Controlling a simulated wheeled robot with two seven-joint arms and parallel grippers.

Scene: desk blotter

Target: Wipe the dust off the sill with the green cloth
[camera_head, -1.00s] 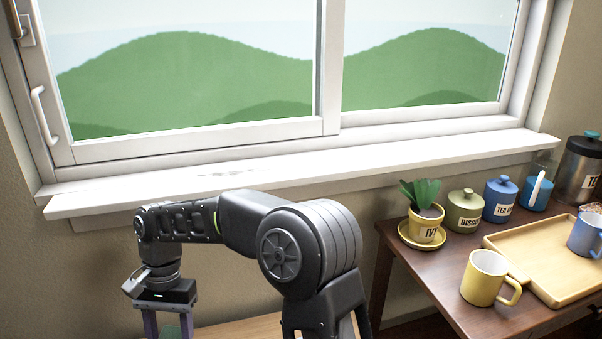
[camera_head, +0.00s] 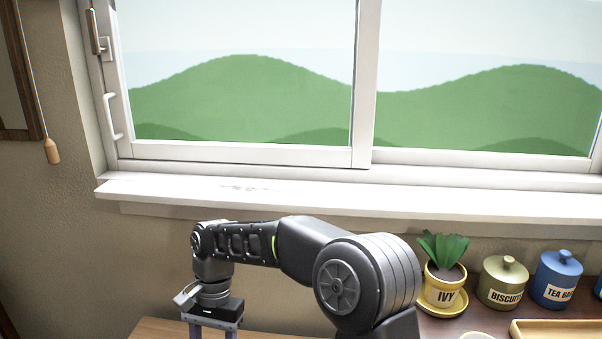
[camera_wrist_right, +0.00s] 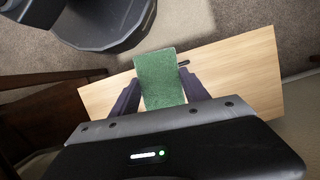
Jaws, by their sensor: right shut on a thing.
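The white sill (camera_head: 420,203) runs along the bottom of the window in the head view. A grey smudge of dust (camera_head: 250,187) lies on its left part. My right gripper (camera_head: 212,331) hangs pointing down below and in front of the sill, near the bottom edge; its fingertips are cut off there. In the right wrist view my right gripper (camera_wrist_right: 153,96) is shut on the green cloth (camera_wrist_right: 160,70), which sticks out past the fingers above a light wooden surface. My left gripper is in neither view.
A potted ivy (camera_head: 443,268) on a yellow saucer, a biscuit canister (camera_head: 502,284) and a blue tea canister (camera_head: 556,280) stand below the sill at right. A light wooden top (camera_wrist_right: 240,72) lies below my gripper. The sill's surface is clear of objects.

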